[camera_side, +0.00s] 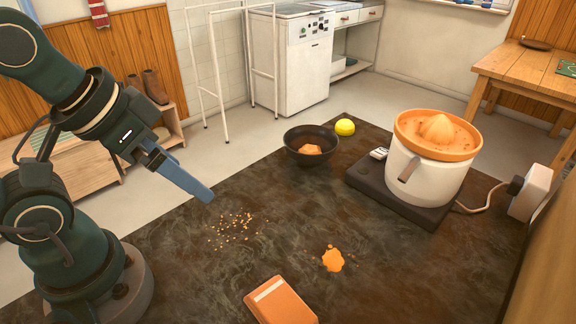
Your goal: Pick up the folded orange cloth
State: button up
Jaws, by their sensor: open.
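The folded orange cloth (284,305) lies flat on the dark worktop at the bottom of the view. It has a pale stripe near its far left edge, and the frame's bottom edge cuts it off. My gripper (206,193) is open and empty, with blue fingers pointing down to the right. It is above the worktop's left part, up and to the left of the cloth and clear of it. Seen from this side, the fingers overlap, so the gap between them is hidden.
Crumbs (234,231) and an orange spill (333,258) lie between gripper and cloth or beyond it. A dark bowl (297,136) holds an orange piece; a yellow ball-like thing (345,127) is beside it. A white juicer (423,184) stands on a dark base at right, its cord reaching a socket (532,192).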

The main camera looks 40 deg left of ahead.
dwell(0.3)
jog(key=n+g, duration=0.6)
jog(key=n, duration=1.1)
send_over(279, 304)
notch_tip(279, 304, down, 10)
jog(key=shift+w+f, duration=0.15)
jog(key=shift+f, duration=2.45)
